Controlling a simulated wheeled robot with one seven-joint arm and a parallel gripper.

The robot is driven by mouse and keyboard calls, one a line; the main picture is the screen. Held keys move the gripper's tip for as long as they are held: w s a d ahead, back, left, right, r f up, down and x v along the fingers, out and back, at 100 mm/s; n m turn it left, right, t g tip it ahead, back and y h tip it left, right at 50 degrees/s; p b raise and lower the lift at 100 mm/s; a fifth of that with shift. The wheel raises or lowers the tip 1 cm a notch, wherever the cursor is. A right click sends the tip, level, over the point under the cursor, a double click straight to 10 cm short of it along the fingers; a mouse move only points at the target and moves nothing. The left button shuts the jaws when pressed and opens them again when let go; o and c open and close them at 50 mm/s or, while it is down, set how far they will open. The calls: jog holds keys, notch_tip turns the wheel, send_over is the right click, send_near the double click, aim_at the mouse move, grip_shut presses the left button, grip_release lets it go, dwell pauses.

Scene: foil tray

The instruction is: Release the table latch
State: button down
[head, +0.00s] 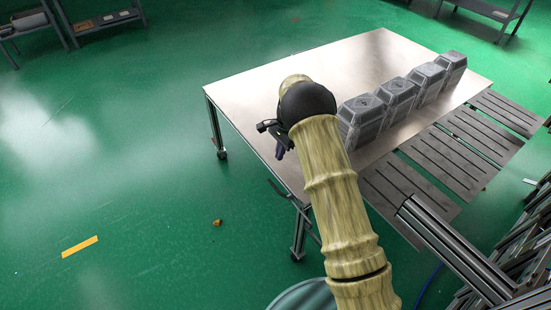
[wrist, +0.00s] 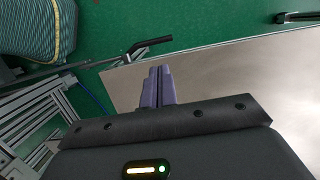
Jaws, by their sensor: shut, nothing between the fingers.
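The table latch is a black lever (wrist: 150,44) at the table's edge in the wrist view. In the head view the dark lever (head: 277,190) sticks out from the table's near-left side, above a leg. The metal-topped table (head: 245,88) also fills the right of the wrist view (wrist: 220,75). My gripper (head: 281,152) is over the table's left edge, apart from the lever. Its two purple-grey fingers (wrist: 160,70) are together and empty, their tips below the lever in the wrist picture. The latch's mechanism under the table is hidden.
Several grey lidded boxes (head: 397,98) stand in a row on the table. Dark slatted panels (head: 450,155) lie along its right side, with a metal frame (head: 455,250) at the lower right. The green floor (head: 130,140) left of the table is mostly clear.

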notch_tip(320, 180, down, 12)
jog(key=s+a+b, duration=0.1)
jog(key=a, duration=0.1)
jog(key=shift+s+b, duration=0.15)
jog(key=shift+b, duration=0.2)
